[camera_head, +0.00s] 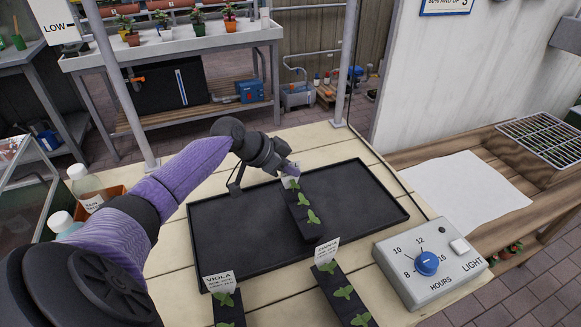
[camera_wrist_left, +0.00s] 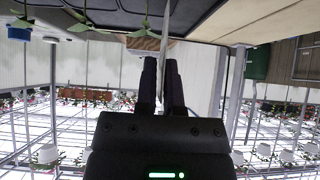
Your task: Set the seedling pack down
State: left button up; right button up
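A dark seedling pack (camera_head: 300,222) with several green seedlings and a white label (camera_head: 291,169) lies over the black tray (camera_head: 232,258), near its middle. I cannot tell whether its base touches the tray floor. My left gripper (camera_head: 288,172) is at the pack's far end, at the label. In the left wrist view the two fingers (camera_wrist_left: 160,70) are close together with the label (camera_wrist_left: 164,35) edge-on between them. Seedling leaves (camera_wrist_left: 140,25) show beside it. Two more packs stand in front of the tray, labelled Viola (camera_head: 220,283) and another name (camera_head: 327,252). My right gripper is not in view.
A grey timer box (camera_head: 428,262) with a blue dial stands right of the tray. A white sheet (camera_head: 465,190) lies on the right bench. The tray is bare around the pack.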

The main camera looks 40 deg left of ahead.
pick_arm(q)
jog(key=o, duration=0.3)
jog(key=shift+o, duration=0.2)
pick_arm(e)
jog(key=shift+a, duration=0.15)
pick_arm(q)
jog(key=shift+r, duration=0.15)
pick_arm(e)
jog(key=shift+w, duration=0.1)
pick_arm(q)
jog(key=p+v, duration=0.4)
jog(key=v, duration=0.8)
jog(key=shift+p, duration=0.3)
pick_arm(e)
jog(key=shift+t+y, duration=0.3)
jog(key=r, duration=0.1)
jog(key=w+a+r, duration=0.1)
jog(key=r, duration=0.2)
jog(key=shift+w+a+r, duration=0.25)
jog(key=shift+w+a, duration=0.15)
